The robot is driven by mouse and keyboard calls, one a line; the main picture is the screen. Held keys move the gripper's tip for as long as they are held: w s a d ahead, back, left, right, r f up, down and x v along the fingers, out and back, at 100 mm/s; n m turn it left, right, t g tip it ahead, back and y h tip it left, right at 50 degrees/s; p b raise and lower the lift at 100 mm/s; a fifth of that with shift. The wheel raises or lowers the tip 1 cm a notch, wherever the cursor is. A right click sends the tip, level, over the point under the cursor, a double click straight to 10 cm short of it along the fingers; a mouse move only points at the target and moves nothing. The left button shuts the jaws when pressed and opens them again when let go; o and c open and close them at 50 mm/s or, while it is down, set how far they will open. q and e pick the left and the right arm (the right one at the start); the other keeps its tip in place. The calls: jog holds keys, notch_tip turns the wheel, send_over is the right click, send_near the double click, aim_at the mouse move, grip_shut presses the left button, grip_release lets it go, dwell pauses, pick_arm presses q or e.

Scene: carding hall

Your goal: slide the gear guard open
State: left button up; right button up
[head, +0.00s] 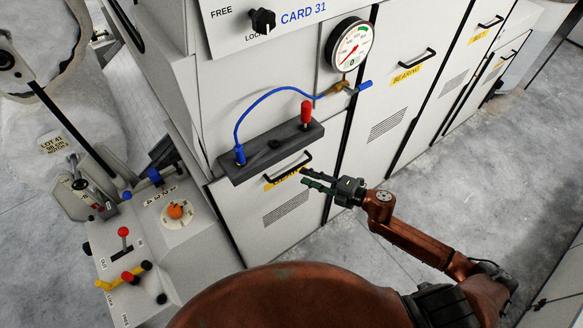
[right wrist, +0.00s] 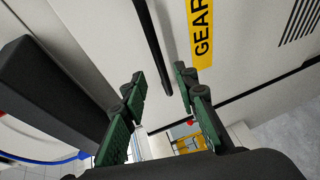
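The gear guard (head: 290,234) is a pale front panel with slots, below a dark block. Its black bar handle (head: 287,171) and yellow label (head: 283,177) sit near its top; in the head view the label is partly covered. My right gripper (head: 304,177) is open at the handle's right end. In the right wrist view the black handle (right wrist: 153,50) runs down toward the gap between the two green fingers (right wrist: 160,80), with the yellow GEAR label (right wrist: 201,34) to its right. I cannot tell whether the fingers touch the handle. My left gripper is not in view.
The dark block (head: 271,151) with a red knob and blue hose juts out above the handle. A round gauge (head: 351,45) hangs higher up. A control box (head: 140,245) with levers stands at left. Other handled panels (head: 405,68) line the right. Grey floor is clear at right.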

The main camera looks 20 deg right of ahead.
aim_at(291, 170)
jog(key=p+x, duration=0.1)
jog(key=x, duration=0.6)
jog(key=shift+w+f, duration=0.1)
jog(key=shift+w, duration=0.1)
jog(key=shift+c, duration=0.5)
grip_shut()
